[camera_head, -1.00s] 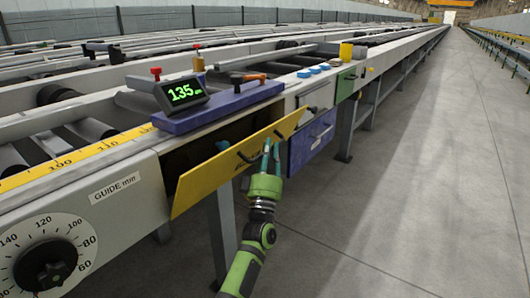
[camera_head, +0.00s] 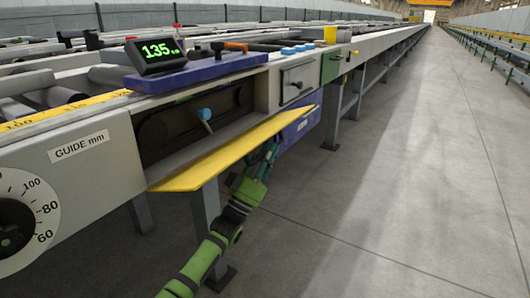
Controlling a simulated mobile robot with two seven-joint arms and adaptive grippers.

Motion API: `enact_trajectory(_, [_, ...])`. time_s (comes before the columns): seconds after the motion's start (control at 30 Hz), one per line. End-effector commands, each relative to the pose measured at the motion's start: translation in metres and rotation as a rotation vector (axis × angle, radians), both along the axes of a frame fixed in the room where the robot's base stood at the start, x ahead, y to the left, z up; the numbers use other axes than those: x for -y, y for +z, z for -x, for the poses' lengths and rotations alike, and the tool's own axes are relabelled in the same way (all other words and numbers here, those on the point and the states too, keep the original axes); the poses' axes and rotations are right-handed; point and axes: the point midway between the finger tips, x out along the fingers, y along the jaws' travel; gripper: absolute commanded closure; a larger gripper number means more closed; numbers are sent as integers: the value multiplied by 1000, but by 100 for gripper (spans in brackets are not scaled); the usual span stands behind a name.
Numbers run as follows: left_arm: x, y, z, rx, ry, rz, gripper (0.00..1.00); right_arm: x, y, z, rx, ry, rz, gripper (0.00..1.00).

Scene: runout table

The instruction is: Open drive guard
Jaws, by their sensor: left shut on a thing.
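The drive guard is a yellow flap (camera_head: 232,152) on the front of the runout table. It hangs open, tilted far outward and down, with a dark recess (camera_head: 185,130) showing behind it. A lever with a blue knob (camera_head: 205,114) stands in the recess. My left gripper (camera_head: 267,155) is below the flap's outer side near its right end, shut on the guard's handle, which the flap and fingers mostly hide. My right gripper is not in view.
A blue ledge (camera_head: 200,74) above the recess carries a display (camera_head: 157,55) reading 135. A table leg (camera_head: 207,215) stands behind my arm. The floor on the right is clear.

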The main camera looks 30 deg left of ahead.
Motion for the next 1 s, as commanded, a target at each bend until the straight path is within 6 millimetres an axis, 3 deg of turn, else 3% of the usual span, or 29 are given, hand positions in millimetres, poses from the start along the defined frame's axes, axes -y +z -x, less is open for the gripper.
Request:
enact_trajectory(0.3, [0,-19,-1,9,3,-131,100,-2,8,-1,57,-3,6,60])
enact_trajectory(0.87, [0,-21,-1,12,4,-156,100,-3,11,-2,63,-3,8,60])
enact_trajectory(0.9, [0,-21,-1,12,4,-156,70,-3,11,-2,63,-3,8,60])
enact_trajectory(0.93, [0,-21,-1,12,3,-156,58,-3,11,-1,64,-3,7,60])
enact_trajectory(1.0, [0,-21,-1,12,4,-155,56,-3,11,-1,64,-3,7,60])
